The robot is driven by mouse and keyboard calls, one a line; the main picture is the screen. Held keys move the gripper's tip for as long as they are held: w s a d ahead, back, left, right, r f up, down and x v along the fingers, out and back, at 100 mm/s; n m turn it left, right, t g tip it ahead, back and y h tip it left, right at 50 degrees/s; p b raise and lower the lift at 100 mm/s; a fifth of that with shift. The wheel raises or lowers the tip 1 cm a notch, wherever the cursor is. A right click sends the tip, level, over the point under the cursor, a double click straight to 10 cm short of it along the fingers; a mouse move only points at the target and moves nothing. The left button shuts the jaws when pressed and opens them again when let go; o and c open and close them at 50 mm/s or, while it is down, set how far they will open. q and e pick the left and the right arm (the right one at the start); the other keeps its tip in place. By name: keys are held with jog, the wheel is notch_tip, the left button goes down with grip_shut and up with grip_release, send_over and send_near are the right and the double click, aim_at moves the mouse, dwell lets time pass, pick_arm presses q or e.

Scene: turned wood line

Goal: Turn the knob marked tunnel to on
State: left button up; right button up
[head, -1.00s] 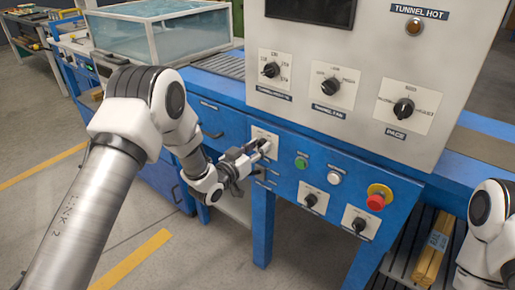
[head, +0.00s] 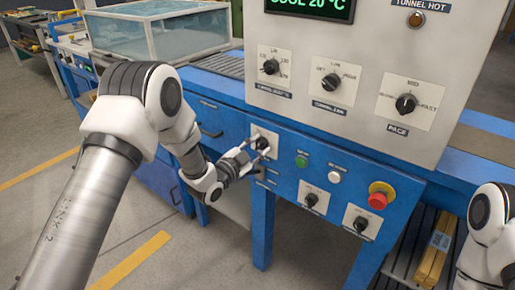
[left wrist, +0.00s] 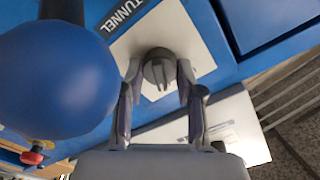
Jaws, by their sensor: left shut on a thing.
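The knob marked tunnel (left wrist: 158,68) is dark and round, on a white plate (left wrist: 205,60) on the blue front panel. My left gripper (left wrist: 158,80) is shut on the knob, one finger on each side. In the head view my left gripper (head: 255,150) meets the plate and partly covers the knob (head: 263,143). I cannot read the knob's on or off marks. My right arm shows at the right edge; its gripper is out of view.
A green button (head: 301,162), a white button (head: 334,178), two lower knobs (head: 311,200) (head: 360,224) and a red mushroom button (head: 377,200) lie right of my left gripper. A display (head: 310,8) above reads COOL 20 °C. A blue rounded shape (left wrist: 55,75) fills the wrist view's left.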

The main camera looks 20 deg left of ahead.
pick_arm(q)
jog(key=shift+m, duration=0.5)
jog(key=o, duration=1.1)
jog(key=shift+o, duration=0.2)
jog(key=v, duration=1.2)
